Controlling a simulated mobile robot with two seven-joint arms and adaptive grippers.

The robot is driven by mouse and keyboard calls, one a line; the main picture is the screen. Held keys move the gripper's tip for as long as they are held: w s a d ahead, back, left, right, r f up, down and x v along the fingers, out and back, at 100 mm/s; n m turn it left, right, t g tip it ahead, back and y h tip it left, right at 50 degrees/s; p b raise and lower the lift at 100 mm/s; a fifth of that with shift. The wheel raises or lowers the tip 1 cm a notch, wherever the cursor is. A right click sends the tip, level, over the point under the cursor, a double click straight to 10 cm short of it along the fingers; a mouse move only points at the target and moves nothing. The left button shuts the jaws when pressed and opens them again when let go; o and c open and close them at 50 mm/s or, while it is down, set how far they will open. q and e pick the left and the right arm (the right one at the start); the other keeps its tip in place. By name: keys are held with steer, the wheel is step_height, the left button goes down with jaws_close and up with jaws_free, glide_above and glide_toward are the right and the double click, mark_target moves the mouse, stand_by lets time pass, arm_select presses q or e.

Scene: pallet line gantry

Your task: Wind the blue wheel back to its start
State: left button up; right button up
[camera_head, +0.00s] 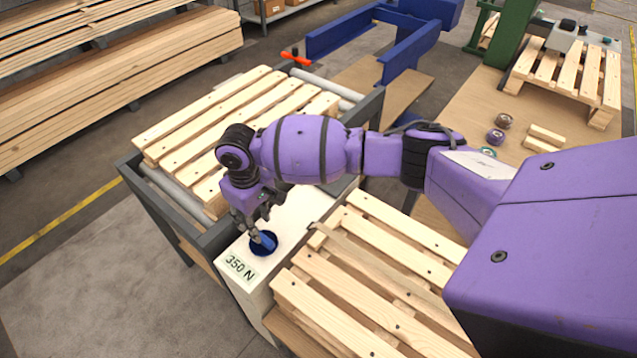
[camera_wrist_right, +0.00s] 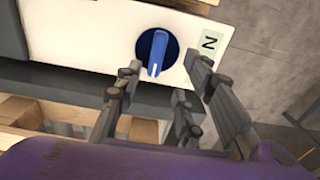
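The blue wheel (camera_head: 265,246) is a dark blue disc with a lighter blue raised bar across it, set in the top of a white box (camera_head: 287,229) beside a label reading "350 N" (camera_head: 240,265). In the right wrist view the wheel (camera_wrist_right: 146,44) shows with its bar pointing toward the gripper's side. My right gripper (camera_head: 255,226) is just above the wheel. In the wrist view my right gripper (camera_wrist_right: 163,74) has its fingers spread, with the wheel's bar between and beyond the tips; I cannot tell whether they touch it. My left gripper is not in view.
A slatted pallet (camera_head: 300,285) lies right beside the box. Another pallet (camera_head: 240,105) rests on a grey roller frame (camera_head: 168,217) behind my arm. Bare floor (camera_head: 100,280) lies at left.

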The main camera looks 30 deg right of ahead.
mark_target(262, 236)
steer(key=shift+w+d, duration=0.2)
step_height(262, 236, down, 7)
steer(key=shift+b, duration=0.4)
steer(key=shift+a, duration=0.1)
jaws_close()
